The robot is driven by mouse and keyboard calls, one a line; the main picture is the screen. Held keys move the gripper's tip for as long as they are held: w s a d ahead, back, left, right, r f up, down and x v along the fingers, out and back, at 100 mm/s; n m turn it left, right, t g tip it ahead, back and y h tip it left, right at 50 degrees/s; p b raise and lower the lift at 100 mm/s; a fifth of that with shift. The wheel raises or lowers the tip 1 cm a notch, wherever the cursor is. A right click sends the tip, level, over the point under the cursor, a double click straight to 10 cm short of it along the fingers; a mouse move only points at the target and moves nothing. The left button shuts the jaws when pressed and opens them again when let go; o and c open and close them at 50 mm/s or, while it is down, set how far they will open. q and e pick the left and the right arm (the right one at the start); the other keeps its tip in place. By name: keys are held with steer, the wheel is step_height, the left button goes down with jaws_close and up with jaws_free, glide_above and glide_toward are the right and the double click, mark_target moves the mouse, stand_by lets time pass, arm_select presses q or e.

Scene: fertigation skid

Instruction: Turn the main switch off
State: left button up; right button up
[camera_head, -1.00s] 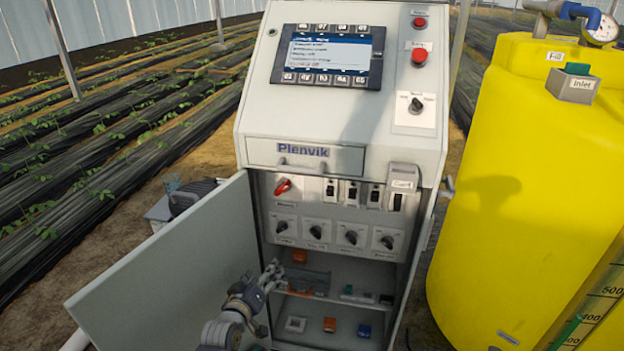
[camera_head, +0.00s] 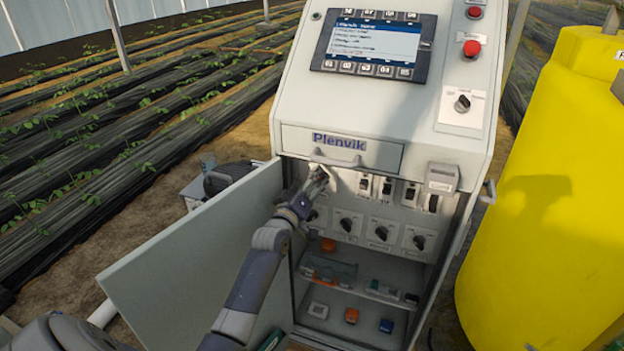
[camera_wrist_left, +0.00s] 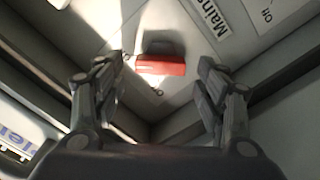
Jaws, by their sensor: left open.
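The main switch's red handle (camera_wrist_left: 160,66) shows in the left wrist view, on a pale plate beside a label that starts with "Main" (camera_wrist_left: 208,17). The handle lies between the two fingertips of my left gripper (camera_wrist_left: 161,78), with a gap on each side. The fingers are open, and I see no contact. In the head view my left gripper (camera_head: 316,180) is inside the cabinet opening at the panel's upper left, and it hides the main switch there. My right gripper is in neither view.
The open cabinet door (camera_head: 205,265) stands left of my arm. A drawer handle (camera_head: 335,160) juts out just above my gripper. Rotary knobs (camera_head: 346,224) and breakers (camera_head: 387,187) sit to the right. Shelves with small parts lie below. A yellow tank (camera_head: 545,210) stands at right.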

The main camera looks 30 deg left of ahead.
arm_select(q)
steer(key=shift+x, duration=1)
steer(key=shift+c, duration=0.6)
steer(key=c, duration=1)
steer(key=shift+o, duration=0.2)
steer(key=shift+d+f+n+p, duration=0.15)
steer(key=shift+n+p, duration=0.2)
steer(key=shift+n, duration=2.6)
steer(key=shift+a+f+n+p, duration=0.15)
steer(key=shift+n+p, duration=0.2)
steer(key=shift+n, duration=2.65)
steer(key=shift+d+f+n+p, duration=0.15)
steer(key=shift+n+p, duration=0.2)
steer(key=shift+n, duration=2.6)
